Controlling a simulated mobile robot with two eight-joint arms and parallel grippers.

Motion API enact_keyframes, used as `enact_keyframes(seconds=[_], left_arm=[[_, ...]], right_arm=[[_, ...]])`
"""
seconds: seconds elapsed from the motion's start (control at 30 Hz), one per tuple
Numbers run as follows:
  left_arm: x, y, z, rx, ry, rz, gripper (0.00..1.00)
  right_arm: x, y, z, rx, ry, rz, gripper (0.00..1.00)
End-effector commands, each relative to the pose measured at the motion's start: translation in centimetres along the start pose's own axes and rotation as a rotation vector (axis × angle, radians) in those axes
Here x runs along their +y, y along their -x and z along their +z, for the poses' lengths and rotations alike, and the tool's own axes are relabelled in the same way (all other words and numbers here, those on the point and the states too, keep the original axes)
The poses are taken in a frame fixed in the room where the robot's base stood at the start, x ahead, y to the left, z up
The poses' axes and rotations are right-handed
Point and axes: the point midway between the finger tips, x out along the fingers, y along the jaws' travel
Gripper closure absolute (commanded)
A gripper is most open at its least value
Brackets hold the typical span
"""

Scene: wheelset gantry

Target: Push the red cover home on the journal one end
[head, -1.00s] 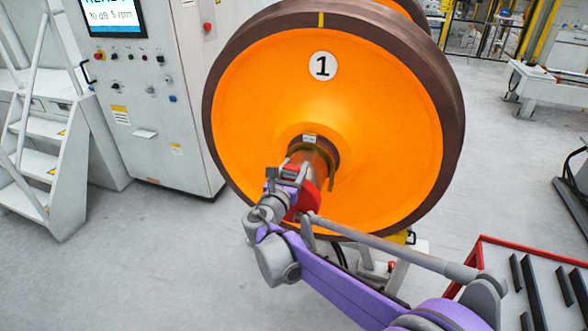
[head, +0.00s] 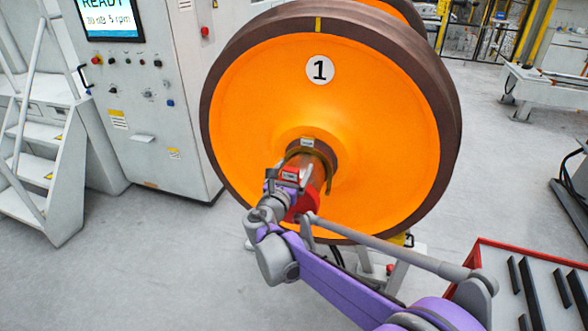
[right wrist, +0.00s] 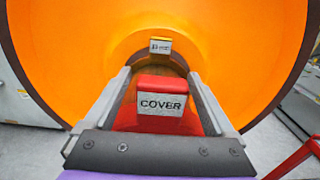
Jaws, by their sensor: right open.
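The orange wheel (head: 260,100) carries a round "1" label, and its journal (head: 321,165) sticks out from the hub towards me. The red cover (head: 305,206) is at the near end of this journal, partly hidden by my right gripper (head: 290,178). In the right wrist view, the red cover (right wrist: 160,84) has a grey plate marked "COVER" and lies between the two fingers of my right gripper (right wrist: 158,75). The fingers are open, one along each side of it. How far the cover sits on the journal is hidden. My left gripper is out of view.
A grey control cabinet (head: 150,125) with a screen and white steps (head: 40,185) stand at the left. A red-edged tray (head: 482,244) with dark bars is at the lower right. A yellow-marked stand part (head: 404,239) shows below the wheel. Grey floor is clear between.

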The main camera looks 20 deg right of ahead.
Motion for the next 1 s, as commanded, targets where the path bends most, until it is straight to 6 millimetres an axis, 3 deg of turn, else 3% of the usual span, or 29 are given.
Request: enact_keyframes(seconds=[0.17, 0.6, 1.0], left_arm=[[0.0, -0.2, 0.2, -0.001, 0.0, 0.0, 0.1], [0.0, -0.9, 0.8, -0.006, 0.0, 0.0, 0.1], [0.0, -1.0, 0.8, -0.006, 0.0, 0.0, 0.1]], right_arm=[[0.1, 1.7, -0.1, 0.0, 0.0, 0.003, 0.1], [0.1, 9.7, 0.0, 0.0, 0.001, 0.002, 0.1], [0.0, 10.8, 0.0, -0.001, 0.001, -0.001, 0.1]])
